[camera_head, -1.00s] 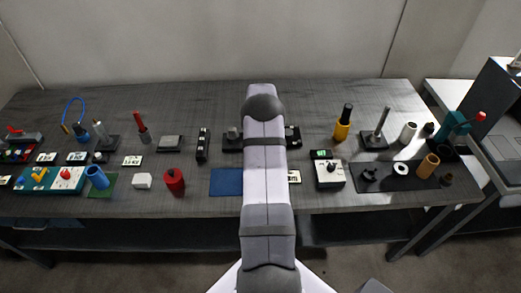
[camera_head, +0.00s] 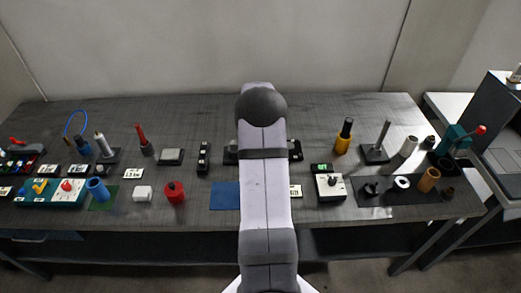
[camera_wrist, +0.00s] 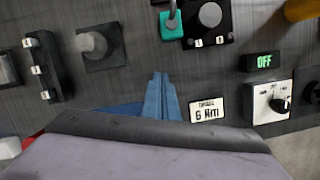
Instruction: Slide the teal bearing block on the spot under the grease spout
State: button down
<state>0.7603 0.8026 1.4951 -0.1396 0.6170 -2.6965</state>
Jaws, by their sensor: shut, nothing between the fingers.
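In the wrist view a small teal block (camera_wrist: 173,25) stands at the top middle, beside a dark plate. A slim grey part shows at the block's top and runs up to the frame's edge; I cannot tell whether it is the grease spout or touches the block. The spot under the spout cannot be made out. My gripper (camera_wrist: 160,76) is shut and empty, its blue fingers pointing up the picture, short of the teal block. In the head view my arm hides the gripper and the block.
Beside the teal block is a dark plate with a grey knob (camera_wrist: 209,14). Left is another plate with a knob (camera_wrist: 92,43). A "6 Nm" card (camera_wrist: 206,109), dial box (camera_wrist: 272,101) and OFF display (camera_wrist: 264,62) lie right. A blue mat (camera_head: 224,196) lies left of my arm.

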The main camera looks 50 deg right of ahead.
jog(key=shift+b+v, duration=0.35)
jog(key=shift+v, duration=1.45)
